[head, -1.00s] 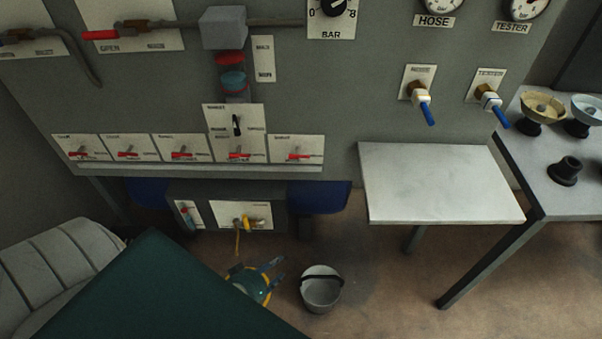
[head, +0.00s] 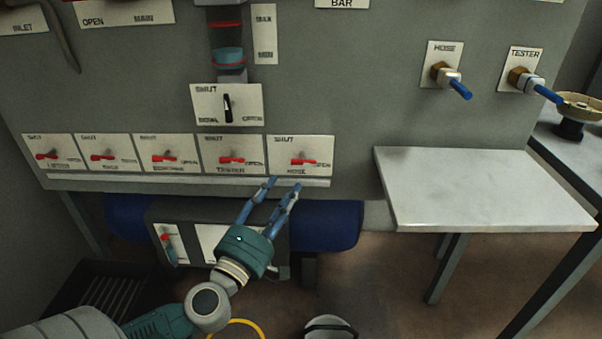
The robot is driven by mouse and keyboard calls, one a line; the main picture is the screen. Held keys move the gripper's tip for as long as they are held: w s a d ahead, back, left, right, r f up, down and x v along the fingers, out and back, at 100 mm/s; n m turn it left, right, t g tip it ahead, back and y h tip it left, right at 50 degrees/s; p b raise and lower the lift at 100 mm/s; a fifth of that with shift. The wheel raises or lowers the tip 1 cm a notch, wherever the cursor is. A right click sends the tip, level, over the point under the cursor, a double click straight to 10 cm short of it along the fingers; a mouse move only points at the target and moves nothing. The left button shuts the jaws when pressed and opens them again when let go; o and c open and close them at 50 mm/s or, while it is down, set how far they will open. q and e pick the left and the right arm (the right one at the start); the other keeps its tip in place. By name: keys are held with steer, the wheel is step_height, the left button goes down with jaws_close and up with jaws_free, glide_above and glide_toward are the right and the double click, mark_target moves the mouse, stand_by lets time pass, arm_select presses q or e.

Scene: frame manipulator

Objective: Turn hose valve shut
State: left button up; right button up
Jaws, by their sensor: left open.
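The hose valve is a red lever (head: 300,162) on the rightmost plate (head: 317,143) of the lower row, with SHUT printed above and OPEN to its right. The lever lies roughly level across the plate. My left gripper (head: 279,187) is open, with blue fingers pointing up at the ledge just below this plate. Its fingertips are below the lever and look apart from it; nothing is between them. My right gripper does not show.
Several like red levers sit to the left, the nearest marked TESTER (head: 231,160). A black selector (head: 227,108) is above. A ledge (head: 190,181) runs below the row. A white table (head: 485,185) stands right, a bucket (head: 330,328) below.

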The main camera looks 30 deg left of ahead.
mark_target(302, 162)
arm_select(q)
steer(key=x, duration=0.5)
steer(key=shift+w+r, duration=0.15)
steer(key=shift+w, duration=0.1)
steer(key=x, duration=0.3)
steer(key=shift+w+b, duration=0.2)
steer(key=shift+b, duration=0.15)
steer(key=shift+w+a, duration=0.1)
steer(key=shift+w, duration=0.55)
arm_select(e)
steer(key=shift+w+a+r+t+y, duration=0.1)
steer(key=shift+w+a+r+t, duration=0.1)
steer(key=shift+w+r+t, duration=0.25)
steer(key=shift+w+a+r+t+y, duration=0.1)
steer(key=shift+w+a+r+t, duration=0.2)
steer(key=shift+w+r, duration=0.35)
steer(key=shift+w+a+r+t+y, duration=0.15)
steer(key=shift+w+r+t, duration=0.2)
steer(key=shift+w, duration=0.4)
arm_select(q)
jaws_close()
